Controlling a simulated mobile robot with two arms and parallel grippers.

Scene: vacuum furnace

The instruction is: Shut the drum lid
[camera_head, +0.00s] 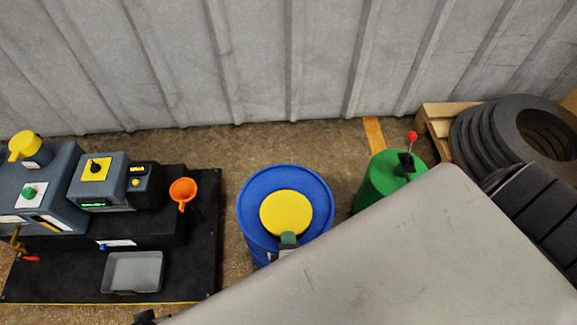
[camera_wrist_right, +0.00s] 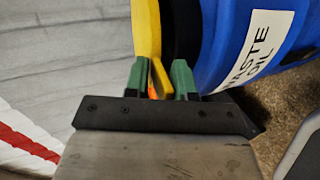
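The blue drum (camera_head: 251,213) stands on the floor in the middle of the head view. Its round yellow lid (camera_head: 286,212) shows over the drum's top. In the right wrist view the lid (camera_wrist_right: 147,30) is edge-on, with a dark band between it and the blue drum wall (camera_wrist_right: 222,55), which has a WASTE OIL label. My right gripper (camera_wrist_right: 160,80) is at the lid's near edge, its green fingers apart. A small yellow piece and a bit of orange show between them, with gaps beside. In the head view my arm hides most of this gripper (camera_head: 288,240). My left gripper is not recognisable.
A green canister (camera_head: 376,180) with a red-knobbed lever stands right of the drum. Dark rings (camera_head: 480,140) lie on a pallet at the right. A black bench (camera_head: 195,240) with machines and an orange funnel (camera_head: 183,190) is at the left. A corrugated wall (camera_head: 270,60) closes the back.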

